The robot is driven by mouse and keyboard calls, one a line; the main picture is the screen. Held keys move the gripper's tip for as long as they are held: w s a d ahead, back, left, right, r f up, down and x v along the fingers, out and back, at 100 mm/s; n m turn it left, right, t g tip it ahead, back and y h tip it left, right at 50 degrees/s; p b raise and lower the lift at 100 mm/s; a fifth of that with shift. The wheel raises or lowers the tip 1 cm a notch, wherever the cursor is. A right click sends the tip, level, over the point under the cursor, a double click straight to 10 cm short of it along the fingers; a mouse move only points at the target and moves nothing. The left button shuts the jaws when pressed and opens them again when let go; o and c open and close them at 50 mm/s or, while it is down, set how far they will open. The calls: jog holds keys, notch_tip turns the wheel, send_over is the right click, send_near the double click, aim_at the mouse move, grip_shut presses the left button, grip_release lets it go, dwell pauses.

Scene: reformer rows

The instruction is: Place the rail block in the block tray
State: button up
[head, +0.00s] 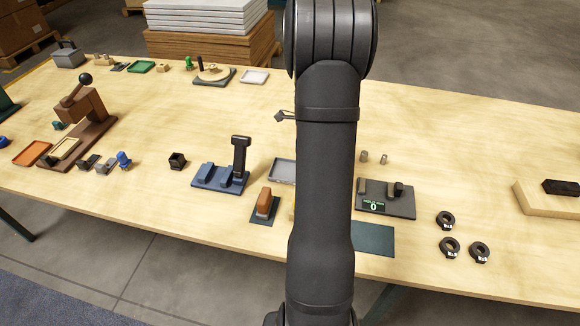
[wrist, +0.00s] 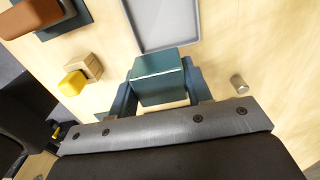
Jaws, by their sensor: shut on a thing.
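A teal block, which I take to be the rail block (wrist: 158,82), is held between the fingers of my gripper (wrist: 160,90) in the wrist view. My gripper is shut on it, with a finger at each side. A grey tray with a pale rim, which I take to be the block tray (wrist: 200,42), lies just beyond the block in the wrist view. In the head view the tray (head: 283,170) shows only in part, left of my arm. My arm hides the gripper and the held block there. How high the block hangs cannot be told.
A rust-brown block (head: 264,202) on a dark mat and a blue fixture with an upright lever (head: 240,158) stand left of the tray. A yellow-tipped wooden piece (wrist: 80,80) and a metal cylinder (wrist: 238,83) flank my gripper. A scale (head: 375,205) is right of my arm.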

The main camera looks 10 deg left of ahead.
jog(key=a+f, duration=0.1)
jog(key=w+a+f, duration=0.1)
jog(key=a, duration=0.1)
jog(key=a+f, duration=0.1)
jog(key=a, duration=0.1)
jog(key=shift+w+a+f, duration=0.2)
jog(key=shift+f, duration=2)
jog(key=shift+f, duration=0.15)
jog(key=o, duration=0.7)
notch_tip(320, 180, up, 12)
jog(key=shift+r, duration=0.2)
jog(key=shift+f, duration=0.15)
